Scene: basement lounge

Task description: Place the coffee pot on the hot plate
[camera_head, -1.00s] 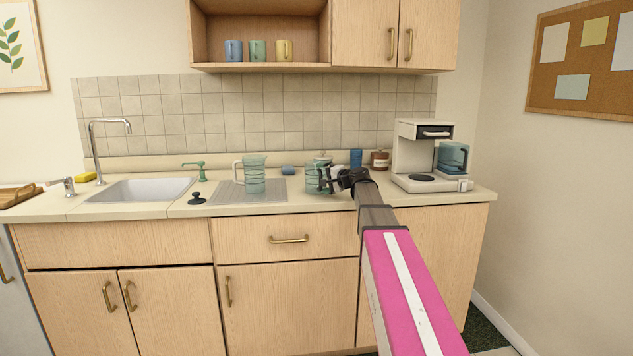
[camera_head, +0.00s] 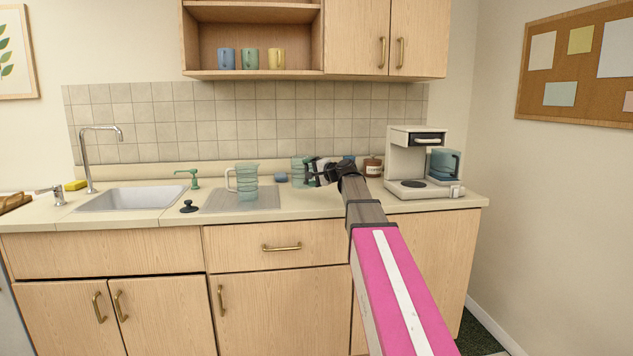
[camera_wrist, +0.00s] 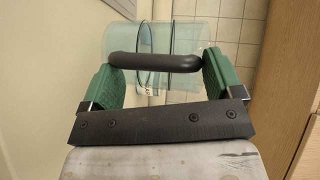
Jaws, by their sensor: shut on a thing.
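The coffee pot (camera_head: 299,168) is a clear greenish glass vessel with dark bands. It is held above the counter, left of the coffee maker (camera_head: 398,160). My gripper (camera_head: 313,174) is shut on its black handle (camera_wrist: 155,62). In the wrist view, the green finger pads of my gripper (camera_wrist: 158,75) are at both ends of the handle, and the glass body (camera_wrist: 180,38) is beyond it. The hot plate (camera_head: 412,184) is a dark disc on the coffee maker's base, bare and to the right of my gripper.
A glass pitcher (camera_head: 247,184) stands on the ridged drainboard (camera_head: 215,202). A brown jar (camera_head: 373,167) and a blue cup (camera_head: 348,158), partly hidden by my arm, are behind. A blue tank (camera_head: 445,164) is on the coffee maker's right side. The sink (camera_head: 135,198) is left.

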